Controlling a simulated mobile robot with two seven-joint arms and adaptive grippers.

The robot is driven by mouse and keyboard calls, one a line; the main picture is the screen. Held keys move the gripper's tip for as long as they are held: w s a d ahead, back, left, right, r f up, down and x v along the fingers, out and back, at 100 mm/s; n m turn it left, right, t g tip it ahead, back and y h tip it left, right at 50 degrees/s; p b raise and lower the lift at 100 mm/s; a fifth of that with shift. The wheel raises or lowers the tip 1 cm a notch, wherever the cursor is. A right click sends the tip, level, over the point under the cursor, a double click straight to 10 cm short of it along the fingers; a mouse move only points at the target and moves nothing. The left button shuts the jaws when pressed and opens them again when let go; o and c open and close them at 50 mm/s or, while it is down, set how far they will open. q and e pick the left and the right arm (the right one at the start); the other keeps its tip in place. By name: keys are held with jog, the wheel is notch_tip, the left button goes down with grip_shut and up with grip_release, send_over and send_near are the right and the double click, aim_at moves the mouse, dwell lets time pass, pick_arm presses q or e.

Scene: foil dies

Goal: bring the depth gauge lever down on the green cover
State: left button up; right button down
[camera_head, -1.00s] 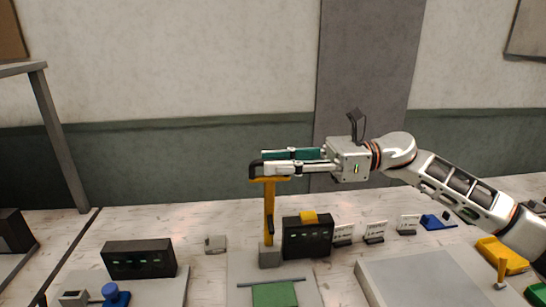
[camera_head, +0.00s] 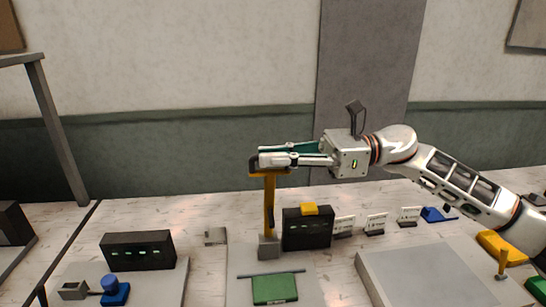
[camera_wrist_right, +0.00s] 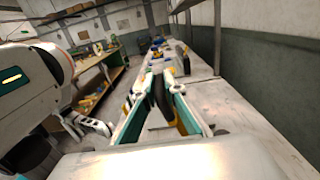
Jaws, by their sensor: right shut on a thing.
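The depth gauge lever (camera_head: 269,210) is yellow and stands upright from a small grey block (camera_head: 268,246). Its top has a dark handle piece. The green cover (camera_head: 274,289) lies flat on a grey base plate, in front of the lever's foot and below a thin grey bar. My right gripper (camera_head: 270,161) comes in from the right and is shut on the lever's top end, well above the cover. In the right wrist view the fingers (camera_wrist_right: 161,85) close around a dark piece, whose detail is hard to make out. My left gripper does not show in the head view.
A black box with a yellow top piece (camera_head: 308,229) stands just right of the lever. Small white signs (camera_head: 376,224) stand further right. Another black box (camera_head: 138,252) and a blue knob (camera_head: 112,290) are at the left. A large grey plate (camera_head: 430,282) lies front right.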

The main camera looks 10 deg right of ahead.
pick_arm(q)
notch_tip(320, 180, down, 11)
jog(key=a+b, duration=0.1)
jog(key=b, duration=1)
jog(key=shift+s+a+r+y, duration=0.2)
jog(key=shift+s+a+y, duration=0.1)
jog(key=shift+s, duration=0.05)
pick_arm(e)
jog(key=s+f+n, duration=0.6)
jog(key=s+f, duration=0.1)
jog(key=s, duration=0.5)
jog(key=shift+s, duration=0.2)
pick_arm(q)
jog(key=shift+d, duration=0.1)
pick_arm(e)
jog(key=c, duration=2.1)
grip_release()
jog(key=shift+c, duration=0.2)
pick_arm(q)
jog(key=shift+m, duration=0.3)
pick_arm(e)
jog(key=d, duration=1.2)
